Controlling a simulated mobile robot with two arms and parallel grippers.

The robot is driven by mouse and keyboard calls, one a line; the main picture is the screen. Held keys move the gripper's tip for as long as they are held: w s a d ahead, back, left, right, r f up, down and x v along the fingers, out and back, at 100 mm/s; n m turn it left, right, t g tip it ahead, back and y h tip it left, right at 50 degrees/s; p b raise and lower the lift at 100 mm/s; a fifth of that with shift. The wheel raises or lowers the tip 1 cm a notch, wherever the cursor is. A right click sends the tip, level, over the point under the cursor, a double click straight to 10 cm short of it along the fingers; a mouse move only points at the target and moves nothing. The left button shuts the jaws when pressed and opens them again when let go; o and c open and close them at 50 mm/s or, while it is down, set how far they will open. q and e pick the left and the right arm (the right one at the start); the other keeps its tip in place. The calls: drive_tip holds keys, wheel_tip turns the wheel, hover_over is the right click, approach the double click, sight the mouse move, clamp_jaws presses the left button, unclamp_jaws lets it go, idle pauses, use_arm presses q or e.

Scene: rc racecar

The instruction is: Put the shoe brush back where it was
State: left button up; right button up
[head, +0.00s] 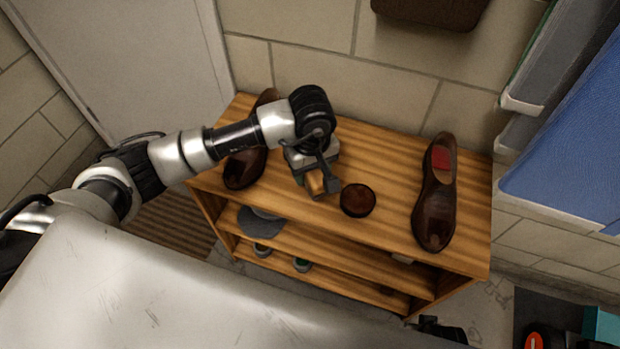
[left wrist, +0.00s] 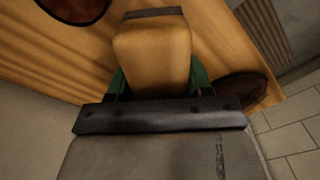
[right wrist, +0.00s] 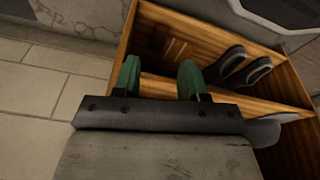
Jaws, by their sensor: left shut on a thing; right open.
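The shoe brush (head: 315,184) is a light wooden block with a dark strip along one end. In the left wrist view the brush (left wrist: 152,52) sits between the two green fingers of my left gripper (left wrist: 157,82), which is shut on it. In the head view my left gripper (head: 318,178) is over the top of the wooden shoe rack (head: 390,232), between a shoe and a round dark tin. I cannot tell whether the brush touches the rack top. My right gripper (right wrist: 158,78) is open and empty, in front of the rack's lower shelves.
A round dark red-brown tin (head: 357,200) stands just right of the brush. Brown shoes stand at the left (head: 243,168) and right (head: 436,195) of the rack top. Slippers (right wrist: 243,66) lie on a lower shelf. Blue cloth (head: 570,140) hangs at the right.

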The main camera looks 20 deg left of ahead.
use_arm(q)
wheel_tip(320, 180, down, 4)
drive_tip(key=shift+a+r, duration=0.1)
drive_tip(key=shift+r, duration=0.05)
drive_tip(key=shift+f, duration=0.25)
drive_tip(key=shift+b, duration=0.3)
drive_tip(key=o, duration=0.7)
drive_tip(key=shift+o, duration=0.9)
use_arm(e)
drive_tip(key=shift+w+v, duration=0.25)
drive_tip(key=shift+v, duration=0.75)
drive_tip(key=shift+r, duration=0.15)
use_arm(q)
wheel_tip(320, 180, up, 12)
drive_tip(key=shift+r+p, duration=0.1)
drive_tip(key=shift+p, duration=0.6)
use_arm(e)
drive_tip(key=f, duration=0.2)
drive_tip(key=s+f, duration=0.1)
drive_tip(key=f, duration=0.1)
drive_tip(key=shift+s+d+f, duration=0.15)
drive_tip(key=shift+s+f, duration=0.1)
drive_tip(key=shift+f, duration=0.1)
